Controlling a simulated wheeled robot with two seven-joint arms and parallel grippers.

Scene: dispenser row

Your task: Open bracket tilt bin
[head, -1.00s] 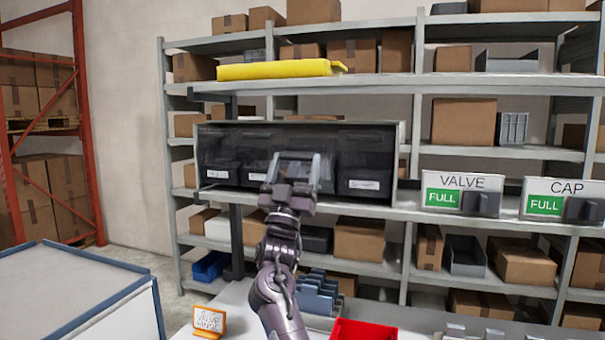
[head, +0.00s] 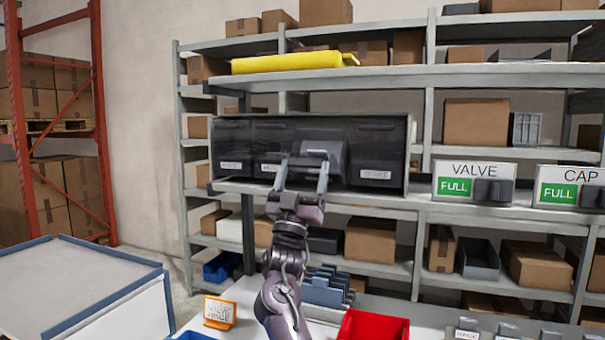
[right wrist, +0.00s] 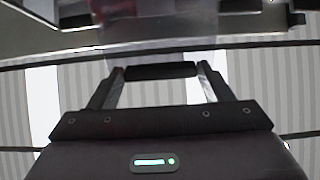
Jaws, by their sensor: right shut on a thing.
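The tilt bin unit (head: 227,140) is a dark cabinet with a row of black bins on a shelf, in the head view. The third bin from the left (head: 328,148) looks tipped forward at its top. Its label is hidden by my gripper, so I cannot read which part it holds. My right gripper (head: 307,162) is in front of it with its fingers at the bin front. In the right wrist view the two fingers meet a dark bar (right wrist: 160,71), which seems to be the bin's handle. The other bins look upright. My left gripper is out of view.
VALVE (head: 472,183) and CAP (head: 570,190) signs, both reading FULL, stand right of the bins. Below are a red bin (head: 375,326), blue-grey racks (head: 325,290) and an orange-framed sign (head: 219,312) on a white bench. A yellow case (head: 290,63) lies above.

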